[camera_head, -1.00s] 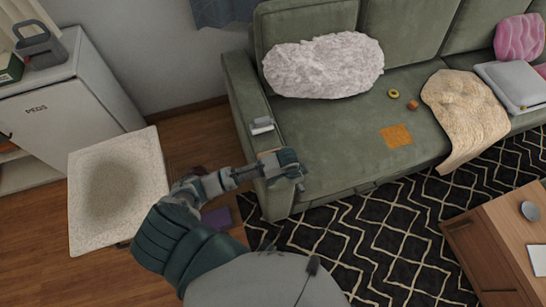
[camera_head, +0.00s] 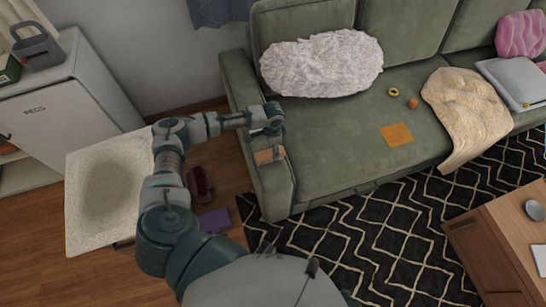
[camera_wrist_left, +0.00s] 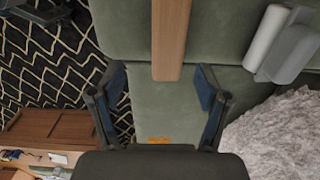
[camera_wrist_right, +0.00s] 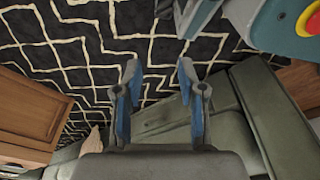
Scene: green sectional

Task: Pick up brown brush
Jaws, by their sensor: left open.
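The brown brush (camera_head: 268,155) lies on the sofa's left armrest (camera_head: 265,190). In the left wrist view, it is a flat wooden bar (camera_wrist_left: 170,40) running in from the top edge; its far part is cut off. My left gripper (camera_head: 272,123) is over the armrest, just behind the brush in the head view. Its fingers (camera_wrist_left: 160,92) are spread and empty, and the brush's end lies near the line between them. My right gripper (camera_wrist_right: 159,75) is open and empty above the patterned rug; it is not seen in the head view.
A fluffy pillow (camera_head: 320,65), an orange cloth (camera_head: 396,134) and a beige blanket (camera_head: 465,115) lie on the sofa. A pale-topped table (camera_head: 85,225) stands left. A wooden table (camera_head: 490,245) stands right.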

